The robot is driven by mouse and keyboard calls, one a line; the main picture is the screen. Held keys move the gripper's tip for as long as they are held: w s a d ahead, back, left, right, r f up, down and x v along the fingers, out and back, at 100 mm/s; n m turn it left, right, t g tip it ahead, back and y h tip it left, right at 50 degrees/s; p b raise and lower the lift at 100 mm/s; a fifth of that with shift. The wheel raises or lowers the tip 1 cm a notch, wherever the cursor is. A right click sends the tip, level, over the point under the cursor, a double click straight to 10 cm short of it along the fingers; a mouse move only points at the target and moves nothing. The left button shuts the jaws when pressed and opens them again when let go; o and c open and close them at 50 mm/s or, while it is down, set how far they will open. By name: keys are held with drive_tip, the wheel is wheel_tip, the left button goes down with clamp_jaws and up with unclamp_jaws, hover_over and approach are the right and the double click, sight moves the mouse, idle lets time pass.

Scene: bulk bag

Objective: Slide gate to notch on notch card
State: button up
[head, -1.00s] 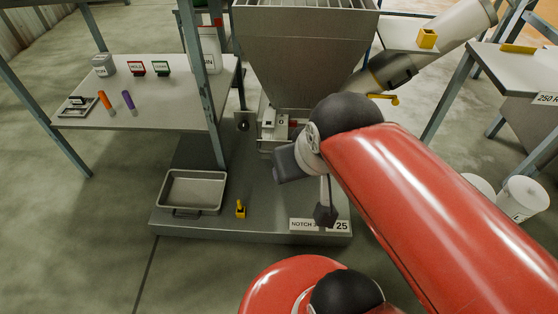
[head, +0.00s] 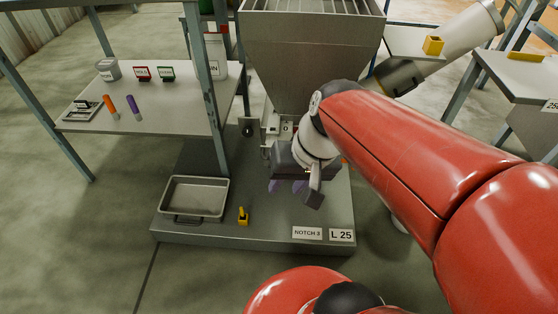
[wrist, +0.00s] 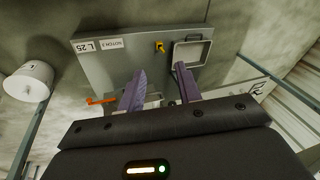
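The steel hopper (head: 310,55) narrows to an outlet with a pale gate assembly (head: 285,128). My wrist partly covers the assembly, so the gate's position cannot be told. The notch card (head: 307,233) lies at the platform's front edge, reading NOTCH and what looks like a 3; it also shows upside down in the wrist view (wrist: 112,44). My gripper (head: 287,187) is below and in front of the outlet, above the platform. In the wrist view its purple fingers (wrist: 160,70) are apart with nothing held. An orange handle (wrist: 101,101) shows beyond the left finger.
A side table (head: 150,100) with markers and small signs stands left. A white bucket (wrist: 28,82) shows in the wrist view.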

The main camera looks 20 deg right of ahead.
drive_tip(key=w+f+m+g+y+b, duration=0.2)
drive_tip(key=w+f+m+y, duration=0.1)
drive_tip(key=w+f+y, duration=0.3)
drive_tip(key=w+d+f+m+t+y+b, duration=0.35)
drive_tip(key=w+d+f+m+t, duration=0.75)
drive_tip(key=w+f, duration=0.4)
drive_tip(key=shift+n+g+h, duration=0.25)
drive_tip(key=shift+n+g, duration=0.25)
drive_tip(key=shift+g, duration=0.2)
drive_tip(key=x, duration=0.6)
drive_tip(key=shift+w+f+b, duration=0.2)
drive_tip(key=shift+w+b, duration=0.05)
drive_tip(key=shift+b, duration=0.1)
clamp_jaws()
drive_tip(key=shift+d, duration=0.1)
